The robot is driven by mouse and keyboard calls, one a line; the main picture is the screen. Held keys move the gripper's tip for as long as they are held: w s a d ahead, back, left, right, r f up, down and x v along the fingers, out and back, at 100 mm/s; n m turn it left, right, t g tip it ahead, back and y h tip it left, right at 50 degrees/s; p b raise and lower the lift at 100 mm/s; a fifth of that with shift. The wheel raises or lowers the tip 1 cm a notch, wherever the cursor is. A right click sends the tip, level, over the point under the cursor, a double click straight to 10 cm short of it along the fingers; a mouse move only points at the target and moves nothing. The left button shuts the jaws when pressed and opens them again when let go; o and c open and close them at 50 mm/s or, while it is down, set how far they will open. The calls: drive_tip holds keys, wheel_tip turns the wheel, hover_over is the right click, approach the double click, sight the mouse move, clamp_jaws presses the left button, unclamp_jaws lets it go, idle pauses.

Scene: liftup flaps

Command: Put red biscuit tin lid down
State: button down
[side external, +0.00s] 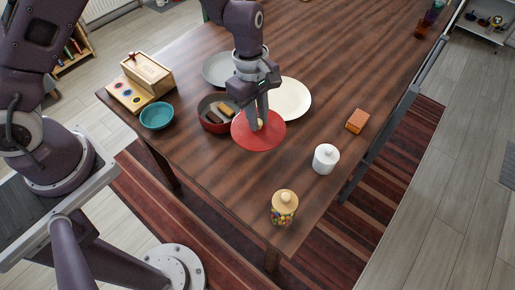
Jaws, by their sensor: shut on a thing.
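The red biscuit tin lid (265,138) is a flat red disc with a pale knob in its middle. My gripper (259,122) is shut on the knob from above. The red biscuit tin (205,122) stands open just left of the lid, with several biscuits inside. The lid's left edge overlaps the tin's right side in this view. I cannot tell whether the lid rests on the table or hangs a little above it.
A cream plate (296,98) and a grey plate (214,70) lie behind. A teal bowl (157,116) and a wooden box (148,75) are left. A white lidded jar (326,158), a sweet jar (284,207) and an orange block (357,121) stand right. The table's front middle is clear.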

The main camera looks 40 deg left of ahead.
drive_tip(key=f, duration=1)
drive_tip(key=shift+s+d, duration=0.1)
drive_tip(key=shift+d, duration=0.15)
drive_tip(key=shift+f, duration=0.1)
drive_tip(key=c, duration=1.3)
unclamp_jaws()
